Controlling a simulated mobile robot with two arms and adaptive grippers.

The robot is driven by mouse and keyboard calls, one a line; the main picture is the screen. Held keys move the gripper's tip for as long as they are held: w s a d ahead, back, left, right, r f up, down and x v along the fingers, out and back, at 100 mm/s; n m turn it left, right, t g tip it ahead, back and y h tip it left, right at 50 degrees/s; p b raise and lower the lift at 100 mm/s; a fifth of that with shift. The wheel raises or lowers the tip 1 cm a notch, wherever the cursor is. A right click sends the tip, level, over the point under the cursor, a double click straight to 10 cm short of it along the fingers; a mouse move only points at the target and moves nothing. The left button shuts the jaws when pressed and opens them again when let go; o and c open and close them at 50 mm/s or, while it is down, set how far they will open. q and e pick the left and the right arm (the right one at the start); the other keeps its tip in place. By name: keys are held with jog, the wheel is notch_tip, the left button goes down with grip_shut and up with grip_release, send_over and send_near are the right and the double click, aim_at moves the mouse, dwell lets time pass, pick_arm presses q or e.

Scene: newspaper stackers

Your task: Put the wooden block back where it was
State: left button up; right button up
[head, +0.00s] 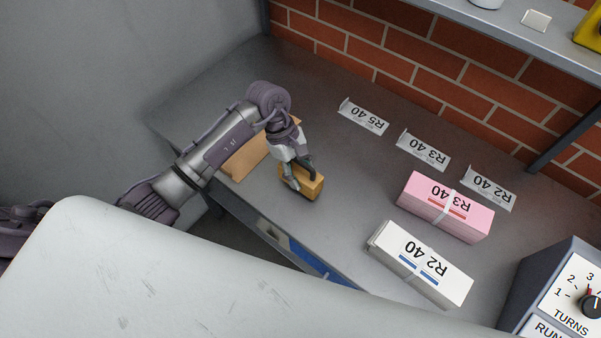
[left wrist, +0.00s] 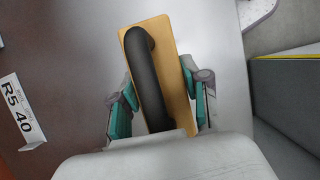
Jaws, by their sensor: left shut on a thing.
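The wooden block (head: 310,186) is a small tan block near the table's front edge, left of the white bundle. In the left wrist view the block (left wrist: 171,38) shows a black curved handle (left wrist: 148,80) along its top. My left gripper (head: 300,174) is shut on the block from above. Its teal finger pads stand on either side of it in the left wrist view (left wrist: 160,112). I cannot tell whether the block's underside touches the table. My right gripper is not in view.
A tan board (head: 245,160) lies behind my left arm on the grey table (head: 345,165). Label cards R5 40 (head: 363,117), R3 40 (head: 424,150) and R2 40 (head: 489,188) stand toward the brick wall. Pink (head: 445,208) and white (head: 420,264) bundles lie to the right, near a dial box (head: 560,290).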

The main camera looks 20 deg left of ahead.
pick_arm(q)
jog(key=shift+f, duration=0.95)
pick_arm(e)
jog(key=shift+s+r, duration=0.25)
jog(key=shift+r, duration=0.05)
pick_arm(q)
jog(key=shift+f, duration=0.15)
jog(key=o, duration=1.3)
jog(key=shift+o, duration=0.2)
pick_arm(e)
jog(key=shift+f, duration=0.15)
